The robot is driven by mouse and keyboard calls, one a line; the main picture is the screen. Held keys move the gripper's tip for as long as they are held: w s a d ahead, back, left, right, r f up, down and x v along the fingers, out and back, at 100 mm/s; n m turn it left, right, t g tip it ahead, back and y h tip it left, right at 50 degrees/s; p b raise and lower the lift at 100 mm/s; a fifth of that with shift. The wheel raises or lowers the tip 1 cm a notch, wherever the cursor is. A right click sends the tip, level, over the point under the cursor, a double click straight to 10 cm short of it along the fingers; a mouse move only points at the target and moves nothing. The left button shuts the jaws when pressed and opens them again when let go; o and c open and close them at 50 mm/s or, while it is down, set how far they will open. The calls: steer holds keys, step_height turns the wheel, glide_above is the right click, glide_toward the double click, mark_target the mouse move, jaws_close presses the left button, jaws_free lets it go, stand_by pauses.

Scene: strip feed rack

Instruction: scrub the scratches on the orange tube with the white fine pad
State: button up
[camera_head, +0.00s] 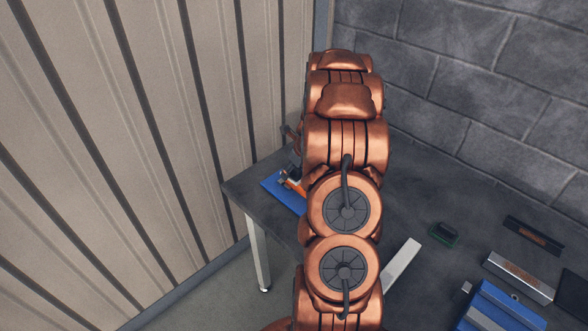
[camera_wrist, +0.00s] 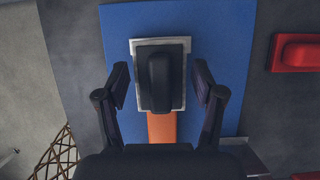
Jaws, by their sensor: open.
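In the wrist view a pad with a pale rim (camera_wrist: 184,102) and a black handle (camera_wrist: 159,80) lies over the orange tube (camera_wrist: 161,127). Only a short stretch of the tube shows below the pad, and no scratches can be made out. My gripper (camera_wrist: 160,83) is open, with one finger on each side of the pad and a gap to the handle on both sides. In the head view the orange tube (camera_head: 292,183) shows in part on the blue mat (camera_head: 276,192).
A red-handled block (camera_wrist: 300,52) lies right of the mat in the wrist view. In the head view a green pad with a dark handle (camera_head: 444,233), a grey bar (camera_head: 520,276) and a blue box (camera_head: 503,308) are at right. The table's left edge is near the mat.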

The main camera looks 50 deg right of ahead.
steer(key=shift+r, duration=0.35)
stand_by(0.3)
steer(key=c, duration=1.3)
steer(key=shift+s+r, duration=0.1)
steer(key=shift+s, duration=1.15)
steer(key=shift+w, duration=1.15)
steer(key=shift+s+a+f, duration=0.1)
steer(key=shift+s+f, duration=0.1)
steer(key=shift+s, duration=0.05)
steer(key=shift+s+r, duration=0.1)
steer(key=shift+s, duration=0.7)
steer(key=shift+w+r, duration=0.15)
steer(key=shift+w, duration=0.9)
